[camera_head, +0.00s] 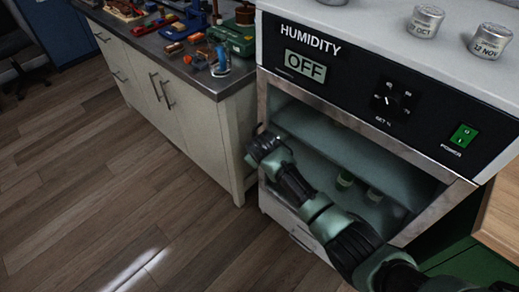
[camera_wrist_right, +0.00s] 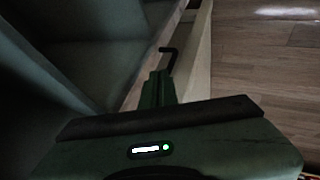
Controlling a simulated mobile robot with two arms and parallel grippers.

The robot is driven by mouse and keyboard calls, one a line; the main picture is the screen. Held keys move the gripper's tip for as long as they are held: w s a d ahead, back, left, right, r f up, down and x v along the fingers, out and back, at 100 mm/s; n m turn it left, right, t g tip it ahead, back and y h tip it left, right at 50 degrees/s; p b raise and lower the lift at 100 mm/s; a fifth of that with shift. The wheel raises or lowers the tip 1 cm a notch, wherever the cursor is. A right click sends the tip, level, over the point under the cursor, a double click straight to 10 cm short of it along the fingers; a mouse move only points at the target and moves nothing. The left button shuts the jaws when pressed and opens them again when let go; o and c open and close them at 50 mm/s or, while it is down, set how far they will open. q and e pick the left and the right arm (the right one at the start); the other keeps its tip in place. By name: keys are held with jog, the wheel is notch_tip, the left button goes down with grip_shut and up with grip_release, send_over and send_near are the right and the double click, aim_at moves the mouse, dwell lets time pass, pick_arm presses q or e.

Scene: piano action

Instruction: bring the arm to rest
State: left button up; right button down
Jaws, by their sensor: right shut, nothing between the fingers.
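My right arm comes in from the lower right of the head view and reaches across the front of the humidity cabinet (camera_head: 262,85). Its gripper (camera_head: 256,146) is by the left edge of the cabinet's opening. In the right wrist view the fingers (camera_wrist_right: 158,88) are closed together with nothing between them. A small dark hook-shaped piece (camera_wrist_right: 168,50) shows just beyond the fingertips; I cannot tell whether they touch. My left gripper is not in view.
The cabinet's display (camera_head: 305,68) reads OFF, beside a dial (camera_head: 391,101) and green power switch (camera_head: 463,136). Small jars (camera_head: 345,180) stand inside. Dated tins (camera_head: 426,22) sit on top. A workbench (camera_head: 180,75) with tools stands left. The wooden floor (camera_head: 110,200) is clear.

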jog(key=v, duration=0.6)
jog(key=shift+a+p, duration=0.35)
jog(key=shift+a, duration=0.05)
